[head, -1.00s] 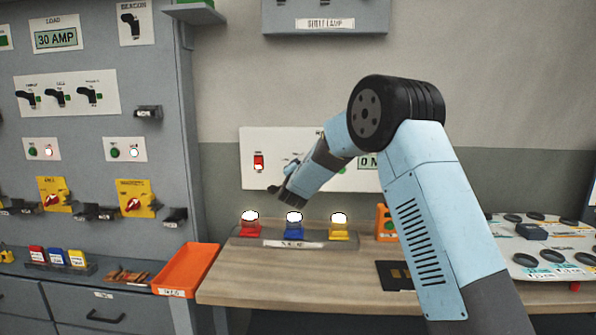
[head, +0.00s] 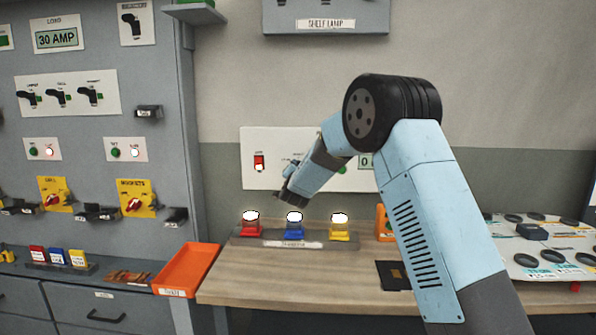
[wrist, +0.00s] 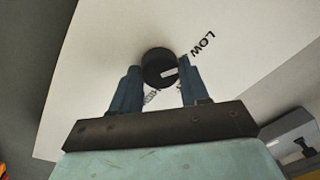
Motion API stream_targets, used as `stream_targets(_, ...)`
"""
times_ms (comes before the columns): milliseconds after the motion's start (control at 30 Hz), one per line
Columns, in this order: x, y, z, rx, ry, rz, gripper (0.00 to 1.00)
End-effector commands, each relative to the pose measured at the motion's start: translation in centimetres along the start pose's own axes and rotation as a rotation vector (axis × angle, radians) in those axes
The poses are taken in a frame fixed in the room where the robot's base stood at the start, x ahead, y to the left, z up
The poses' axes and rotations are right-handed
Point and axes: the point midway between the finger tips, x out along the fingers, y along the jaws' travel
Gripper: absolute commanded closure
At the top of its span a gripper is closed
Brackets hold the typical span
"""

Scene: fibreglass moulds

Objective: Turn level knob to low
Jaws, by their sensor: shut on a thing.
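The level knob (wrist: 159,67) is a round black knob with a pale pointer mark, on a white panel, in the wrist view. The word LOW is printed on the panel to the right of the knob, and the pale mark lies on the knob's lower right. Other lettering below the knob is partly hidden. My gripper (wrist: 160,85) has its two blue fingers on either side of the knob and is shut on it. In the head view my gripper (head: 288,192) is at the white panel (head: 258,183), and my arm hides the knob.
A red switch (head: 259,162) is on the same panel, left of my gripper. An orange tray (head: 187,270) sits at the bench's left end. The bench front is clear.

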Motion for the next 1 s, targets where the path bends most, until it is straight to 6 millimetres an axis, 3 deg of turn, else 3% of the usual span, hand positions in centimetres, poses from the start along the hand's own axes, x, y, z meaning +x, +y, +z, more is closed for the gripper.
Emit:
stream_targets(33, -0.1, 0.3, 0.6, -0.002, -0.011, 0.004, 0.85)
stream_targets(67, -0.1, 0.3, 0.6, -0.002, -0.011, 0.005, 0.54)
stream_targets(300, -0.1, 0.2, 0.3, -0.001, -0.005, 0.003, 0.31)
stream_targets(667, -0.5, 0.1, 0.1, 0.0, -0.002, 0.001, 0.29)
stream_targets(1000, -6.1, 0.1, 0.0, -0.001, -0.002, 0.001, 0.29)
